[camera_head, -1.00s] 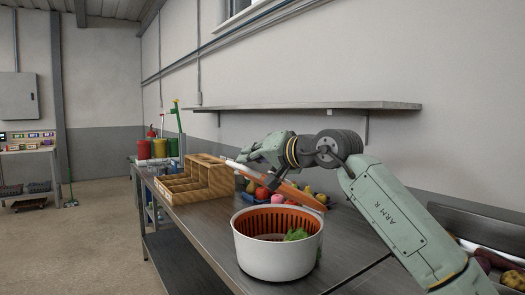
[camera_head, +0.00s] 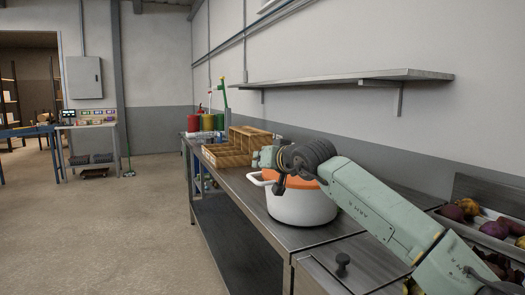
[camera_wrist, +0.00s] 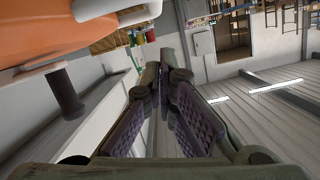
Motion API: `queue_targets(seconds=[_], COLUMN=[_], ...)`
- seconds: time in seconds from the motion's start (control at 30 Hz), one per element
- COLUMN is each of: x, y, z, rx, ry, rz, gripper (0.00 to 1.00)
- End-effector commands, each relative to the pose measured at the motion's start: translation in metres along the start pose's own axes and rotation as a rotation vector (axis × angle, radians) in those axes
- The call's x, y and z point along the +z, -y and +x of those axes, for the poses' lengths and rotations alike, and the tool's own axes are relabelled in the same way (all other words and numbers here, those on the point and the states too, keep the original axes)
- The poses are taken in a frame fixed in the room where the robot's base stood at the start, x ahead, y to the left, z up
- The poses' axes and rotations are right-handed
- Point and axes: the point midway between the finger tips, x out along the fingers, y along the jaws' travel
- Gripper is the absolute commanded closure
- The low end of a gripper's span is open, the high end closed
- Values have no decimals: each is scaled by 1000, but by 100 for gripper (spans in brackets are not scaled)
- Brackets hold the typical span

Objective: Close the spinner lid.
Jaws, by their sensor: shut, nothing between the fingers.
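The spinner is a white bowl (camera_head: 302,208) on the metal counter in the head view. The orange lid (camera_head: 298,183) lies low across its top, partly hidden by my arm, so I cannot tell whether it sits fully flush. A white handle-like part sticks out at the bowl's left. In the wrist view the lid's orange surface (camera_wrist: 70,28) fills the upper left, close by, with a dark knob (camera_wrist: 65,92) below it. My gripper (camera_wrist: 168,75) is shut and empty, beside the orange surface and apart from it in the picture.
A wooden compartment box (camera_head: 228,152) stands beyond the spinner, with red, yellow and green containers behind. A wall shelf (camera_head: 345,78) hangs above. Trays of produce (camera_head: 490,222) lie at the right. A dark knob (camera_head: 342,262) stands on the near counter.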

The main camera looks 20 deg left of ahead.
Motion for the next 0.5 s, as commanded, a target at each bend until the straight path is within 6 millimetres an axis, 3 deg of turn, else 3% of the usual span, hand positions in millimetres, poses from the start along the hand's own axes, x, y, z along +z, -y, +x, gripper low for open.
queue_targets(seconds=[0.2, 0.5], x=[22, 30], y=[-6, -7], z=[7, 9], rx=[30, 47], ry=[2, 2], rz=[-116, -188], gripper=[100, 100])
